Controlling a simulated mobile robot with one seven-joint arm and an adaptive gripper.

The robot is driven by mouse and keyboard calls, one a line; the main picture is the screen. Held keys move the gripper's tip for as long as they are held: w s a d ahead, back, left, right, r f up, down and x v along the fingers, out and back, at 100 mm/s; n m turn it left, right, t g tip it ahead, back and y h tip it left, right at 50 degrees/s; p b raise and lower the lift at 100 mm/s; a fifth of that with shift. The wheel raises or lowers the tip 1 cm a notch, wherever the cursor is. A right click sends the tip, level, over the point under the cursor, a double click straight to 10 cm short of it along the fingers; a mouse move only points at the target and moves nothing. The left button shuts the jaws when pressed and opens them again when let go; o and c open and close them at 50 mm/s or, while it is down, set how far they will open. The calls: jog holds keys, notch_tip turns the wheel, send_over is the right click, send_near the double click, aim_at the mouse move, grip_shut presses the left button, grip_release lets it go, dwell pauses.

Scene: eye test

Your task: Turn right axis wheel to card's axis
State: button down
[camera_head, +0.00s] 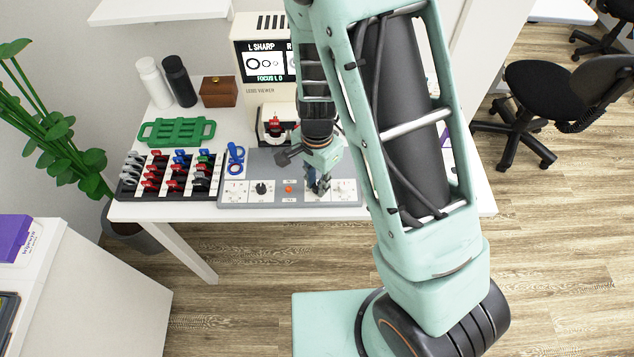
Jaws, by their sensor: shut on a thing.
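My gripper (319,187) points down at the right part of the grey control panel (268,160) on the white table. It is shut on a small control there, which its fingers mostly hide. I cannot tell for sure whether this is the right axis wheel, nor its angle. A white dial plate (345,191) shows just right of the fingers. On the panel's left are another white dial plate (234,191) and a black knob (260,188). A red button (288,189) sits mid-panel. No axis card can be made out.

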jog(key=n+b, duration=0.2)
jog(key=n, duration=0.3)
jog(key=shift+n, duration=0.3)
jog(key=shift+n+b, duration=0.6)
jog(key=shift+n, duration=1.2)
jog(key=c, duration=1.8)
grip_release()
jog(key=shift+o, duration=0.2)
jog(key=shift+r, duration=0.1)
notch_tip(320, 180, up, 12)
